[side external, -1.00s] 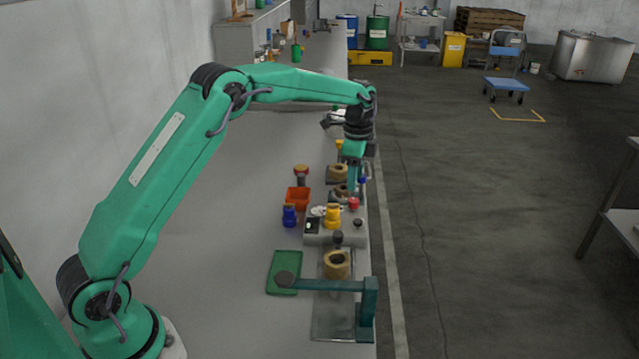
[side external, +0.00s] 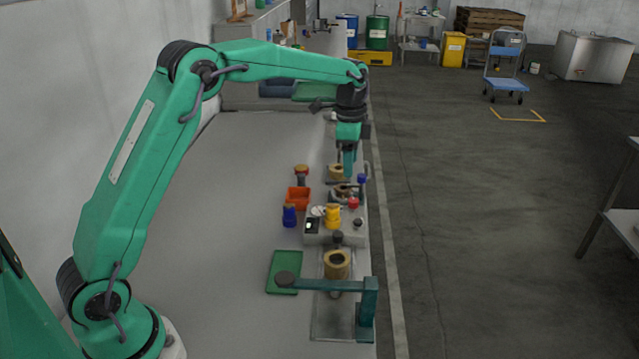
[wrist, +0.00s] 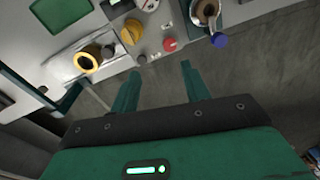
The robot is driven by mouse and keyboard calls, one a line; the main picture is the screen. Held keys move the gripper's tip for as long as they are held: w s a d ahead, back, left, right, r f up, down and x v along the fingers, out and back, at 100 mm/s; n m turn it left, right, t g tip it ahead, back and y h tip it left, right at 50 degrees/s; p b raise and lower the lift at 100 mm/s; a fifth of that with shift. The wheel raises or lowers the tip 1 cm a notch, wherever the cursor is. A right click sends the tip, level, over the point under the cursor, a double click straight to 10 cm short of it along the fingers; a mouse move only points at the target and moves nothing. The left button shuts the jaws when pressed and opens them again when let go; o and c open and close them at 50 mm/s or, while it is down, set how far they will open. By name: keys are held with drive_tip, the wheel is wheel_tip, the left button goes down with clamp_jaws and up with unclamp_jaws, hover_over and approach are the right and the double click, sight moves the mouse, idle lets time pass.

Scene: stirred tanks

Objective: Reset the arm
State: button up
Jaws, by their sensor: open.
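My gripper (side external: 348,160) hangs from my green arm above the far part of the bench's right edge. In the wrist view my gripper (wrist: 158,85) has its two fingers apart with nothing between them. Below it in the side view are a tan ring-shaped part (side external: 337,171) and a metal vessel (side external: 343,192). The vessel also shows in the wrist view (wrist: 205,10), with a blue knob (wrist: 219,41) beside it. A grey control box (side external: 318,238) with a yellow piece (side external: 333,215) and a red knob (side external: 353,203) stands nearer the camera.
An orange bin (side external: 298,198) and a blue container (side external: 290,216) stand left of the box. The bench's left part (side external: 215,230) is clear.

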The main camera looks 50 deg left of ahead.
drive_tip(key=s+d+r+n+t, duration=0.1)
drive_tip(key=s+r+n, duration=0.2)
drive_tip(key=s+r, duration=0.35)
drive_tip(key=s+d+r+n+t, duration=0.15)
drive_tip(key=s+r, duration=0.25)
drive_tip(key=s, duration=0.5)
drive_tip(key=s+f+n+t, duration=0.2)
drive_tip(key=s+n, duration=0.4)
drive_tip(key=s, duration=1.2)
drive_tip(key=shift+d+f, duration=0.45)
drive_tip(key=shift+f, duration=0.4)
drive_tip(key=shift+n+t, duration=0.25)
drive_tip(key=shift+c, duration=0.5)
